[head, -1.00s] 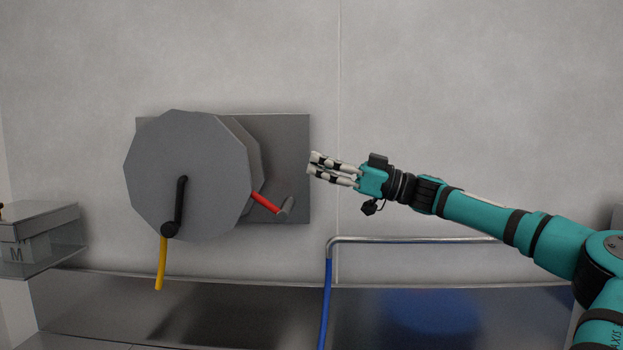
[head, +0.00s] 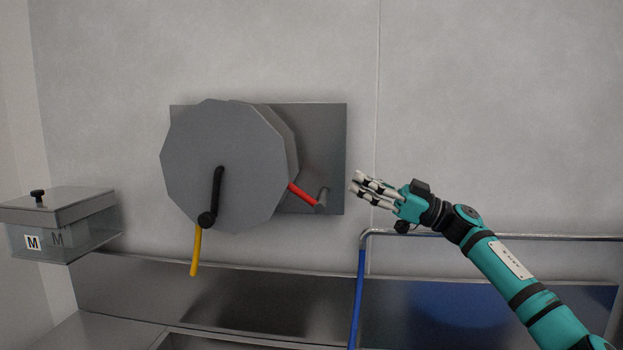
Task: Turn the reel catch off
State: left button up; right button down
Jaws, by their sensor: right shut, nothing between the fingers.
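The grey reel (head: 228,150) is mounted on a grey wall plate (head: 325,140). A black crank (head: 217,190) sits on its face, and a yellow piece (head: 196,250) hangs below it. The red catch lever (head: 301,194) slants down to the right from the reel's edge to a grey pivot (head: 322,198) on the plate. My right gripper (head: 354,188) is shut and empty, a little to the right of the pivot in the picture and pointing left. It does not appear to touch the lever. My left gripper is not in view.
A metal rail (head: 450,236) with a blue upright (head: 356,300) runs below my right gripper. A lidded clear tub (head: 85,237) marked M stands at the left. A steel counter (head: 130,285) runs along the wall below. The wall right of the plate is bare.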

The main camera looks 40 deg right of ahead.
notch_tip(320, 180, up, 4)
jog(key=p, duration=0.4)
send_over(319, 203)
jog(key=shift+f+p, duration=0.7)
jog(key=shift+p, duration=0.1)
jog(key=shift+w+f+p, duration=0.35)
jog(key=shift+f+p, duration=0.2)
jog(key=shift+f, duration=0.05)
jog(key=shift+w+a+f, duration=0.25)
jog(key=shift+w+f, duration=0.15)
jog(key=shift+f, duration=0.25)
jog(key=shift+f, duration=0.1)
